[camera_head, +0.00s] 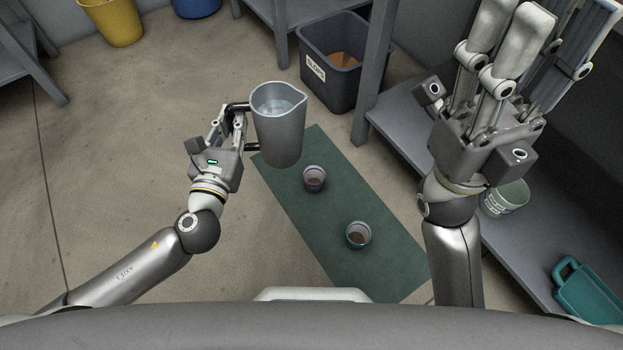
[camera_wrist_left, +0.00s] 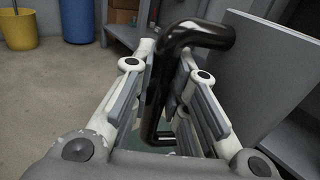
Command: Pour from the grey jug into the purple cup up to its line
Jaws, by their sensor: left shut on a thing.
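The grey jug (camera_head: 279,135) is held in the air over the far left part of the green mat. It looks close to upright, with clear liquid inside and its spout at the right. My left gripper (camera_head: 242,125) is shut on its black handle, which also shows between the fingers in the left wrist view (camera_wrist_left: 160,85). The purple cup (camera_head: 315,187) stands on the mat, below and right of the jug and apart from it, with something brown inside. I cannot make out its line. My right gripper (camera_head: 540,45) is raised at the upper right, its fingertips unclear.
A second, teal cup (camera_head: 358,244) with brown contents stands nearer on the green mat (camera_head: 385,265). A dark bin (camera_head: 345,85) labelled slops stands behind. A grey shelf (camera_head: 510,235) at right holds a pale green pot (camera_head: 505,199) and a teal scoop-like item (camera_head: 590,293).

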